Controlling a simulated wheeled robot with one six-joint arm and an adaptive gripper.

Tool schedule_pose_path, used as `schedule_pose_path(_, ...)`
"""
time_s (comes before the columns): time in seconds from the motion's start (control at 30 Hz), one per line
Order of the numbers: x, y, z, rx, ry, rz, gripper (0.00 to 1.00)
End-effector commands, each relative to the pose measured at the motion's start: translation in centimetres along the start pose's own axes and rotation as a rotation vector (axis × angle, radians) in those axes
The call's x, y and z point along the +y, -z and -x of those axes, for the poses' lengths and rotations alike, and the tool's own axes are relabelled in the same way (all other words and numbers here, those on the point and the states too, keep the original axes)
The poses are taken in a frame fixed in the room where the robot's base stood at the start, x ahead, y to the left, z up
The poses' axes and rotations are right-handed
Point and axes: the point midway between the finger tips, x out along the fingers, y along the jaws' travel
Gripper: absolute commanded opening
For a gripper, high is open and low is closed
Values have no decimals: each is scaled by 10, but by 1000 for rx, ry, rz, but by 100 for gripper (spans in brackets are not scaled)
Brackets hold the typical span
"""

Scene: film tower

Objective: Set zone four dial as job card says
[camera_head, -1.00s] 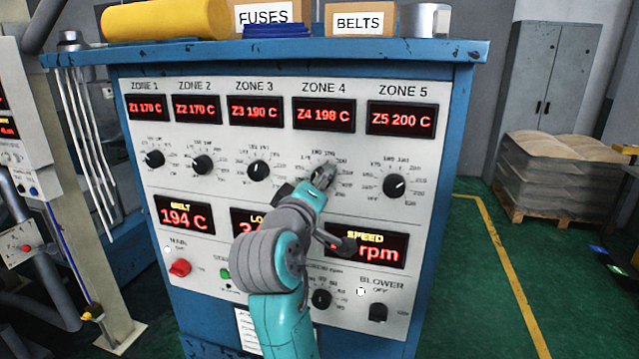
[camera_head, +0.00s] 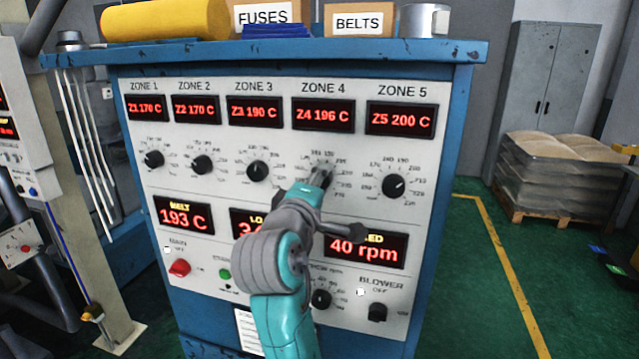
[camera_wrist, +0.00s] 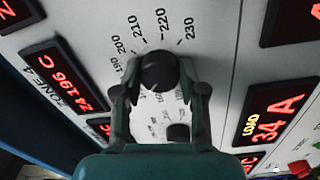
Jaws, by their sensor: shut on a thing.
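The zone four dial (camera_wrist: 158,72) is a black knob with a printed scale around it; 190, 200, 210, 220 and 230 are readable in the wrist view. My gripper (camera_wrist: 160,90) is shut on this knob, one finger on each side. In the head view my gripper (camera_head: 318,182) covers most of the knob under the ZONE 4 label. The zone four display (camera_head: 323,115) reads Z4 196 C. The job card may be the white sheet (camera_head: 249,330) low on the cabinet, partly behind my arm; its text is not readable.
Dials for zone three (camera_head: 257,171) and zone five (camera_head: 394,186) flank my gripper closely. Below are a red main switch (camera_head: 180,267), a green button (camera_head: 225,274) and a blower switch (camera_head: 377,312). Boxes stand on the cabinet top.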

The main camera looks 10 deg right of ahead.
Motion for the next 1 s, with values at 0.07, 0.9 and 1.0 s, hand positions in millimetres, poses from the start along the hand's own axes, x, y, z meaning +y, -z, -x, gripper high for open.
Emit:
schedule_pose_path(0.07,-1,0,0,1,2,0,6)
schedule_pose_path(0.9,-1,2,48,5,1,-2,66)
schedule_pose_path(1.0,-1,2,69,5,2,-1,66)
